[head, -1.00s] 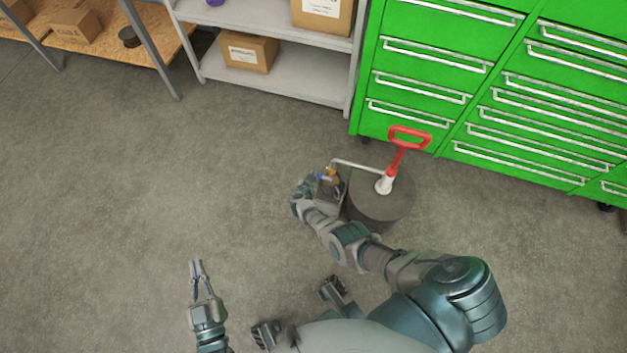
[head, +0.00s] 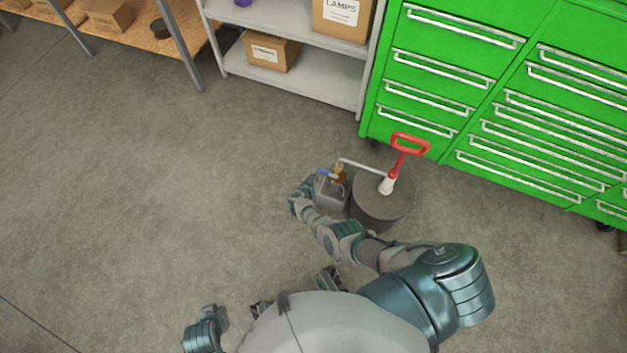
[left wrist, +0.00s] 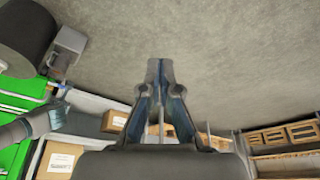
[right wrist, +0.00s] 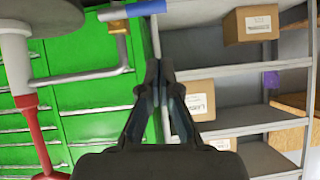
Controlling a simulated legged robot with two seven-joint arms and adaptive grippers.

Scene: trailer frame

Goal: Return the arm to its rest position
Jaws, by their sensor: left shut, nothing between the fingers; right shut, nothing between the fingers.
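My right arm reaches out in the head view to beside a small grey box (head: 331,194) with a brass valve (head: 339,172) and blue lever. The right gripper (right wrist: 159,68) is shut and empty in the right wrist view, its tips just below the blue lever (right wrist: 146,8) in the picture; I cannot tell whether they touch. A pipe joins the valve to a dark round drum (head: 383,210) with a white neck and red handle (head: 410,145). My left arm shows at the lower left of the head view, its fingers out of sight. In the left wrist view the left gripper (left wrist: 160,68) is shut and empty.
A green drawer cabinet (head: 432,88) stands behind the drum. A grey shelf (head: 300,88) with cardboard boxes (head: 271,52) stands left of it, and a wooden shelf (head: 140,42) is at the upper left. The floor (head: 140,180) on the left is clear.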

